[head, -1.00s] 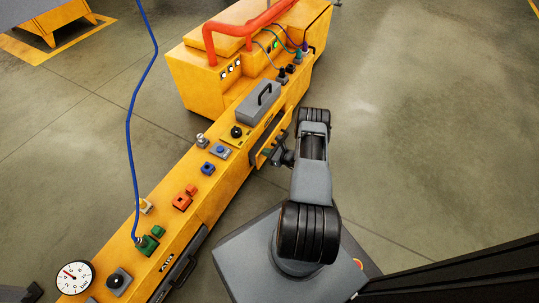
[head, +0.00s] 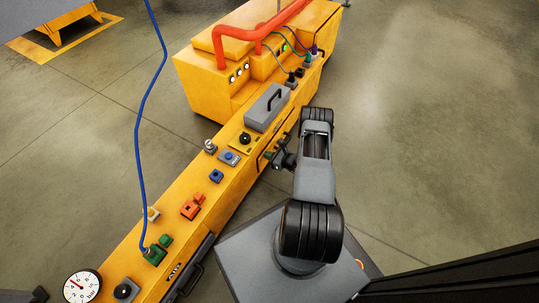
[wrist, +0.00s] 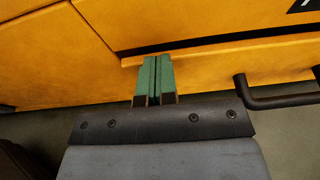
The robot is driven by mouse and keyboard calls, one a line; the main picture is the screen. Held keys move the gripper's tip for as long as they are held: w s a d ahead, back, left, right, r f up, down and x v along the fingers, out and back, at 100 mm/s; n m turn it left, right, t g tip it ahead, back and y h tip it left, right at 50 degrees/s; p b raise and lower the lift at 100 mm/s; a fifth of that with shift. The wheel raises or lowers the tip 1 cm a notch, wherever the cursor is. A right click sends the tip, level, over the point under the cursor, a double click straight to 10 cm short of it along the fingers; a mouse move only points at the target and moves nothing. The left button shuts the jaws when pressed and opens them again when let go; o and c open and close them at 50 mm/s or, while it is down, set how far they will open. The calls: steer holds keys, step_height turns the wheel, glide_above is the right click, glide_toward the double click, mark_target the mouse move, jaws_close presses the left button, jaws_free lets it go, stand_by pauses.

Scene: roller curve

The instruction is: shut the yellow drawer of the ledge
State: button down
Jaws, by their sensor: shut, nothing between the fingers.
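The yellow drawer (wrist: 215,72) of the ledge shows in the wrist view as a yellow front with a dark bar handle (wrist: 275,102) at right. A narrow dark gap runs along its top edge, so it stands slightly out from the ledge (head: 232,195). My gripper (wrist: 154,60) is shut and empty. Its green fingertips are at the drawer front, left of the handle; whether they touch it I cannot tell. In the head view my gripper (head: 279,156) is beside the ledge and hides part of the drawer.
On the ledge top are a grey box with a handle (head: 267,108), coloured knobs and blocks, and a gauge (head: 82,286). A dark-fronted drawer (head: 187,270) is nearer on the same side. A blue cable (head: 138,130) hangs over the ledge. Open floor (head: 430,140) lies right.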

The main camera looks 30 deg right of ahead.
steer(key=shift+w, duration=0.1)
steer(key=f+p+v, duration=0.1)
steer(key=p+v, duration=0.2)
steer(key=v, duration=1.1)
steer(key=shift+d, duration=0.15)
steer(key=w+a+r+n+g+y+p, duration=0.15)
steer(key=a+r+n+g+p, duration=0.3)
steer(key=r, duration=0.95)
steer(key=w+a+r+n+g+p, duration=0.25)
steer(key=r+n+p, duration=0.4)
steer(key=r, duration=0.75)
steer(key=w+a+r+n+g+y+p, duration=0.1)
steer(key=a+r+n+g+p, duration=0.35)
steer(key=r, duration=0.95)
steer(key=s+a+r+n+h+p, duration=0.3)
steer(key=s+r+n+p, duration=0.1)
steer(key=r, duration=0.8)
steer(key=s+a+r+n+t+h+p, duration=0.1)
steer(key=s+a+r+n+h+p, duration=0.2)
steer(key=r+p, duration=0.6)
steer(key=s+a+r+n+t+h+p, duration=0.1)
steer(key=s+a+r+n+h+p, duration=0.2)
steer(key=r, duration=1.3)
steer(key=s+a+n+p, duration=0.2)
steer(key=s+n+p, duration=0.1)
steer(key=n, duration=0.1)
steer(key=shift+s+r+n+p, duration=0.15)
steer(key=shift+r+n+p, duration=0.05)
steer(key=shift+n+p, duration=0.2)
steer(key=shift+a, duration=0.15)
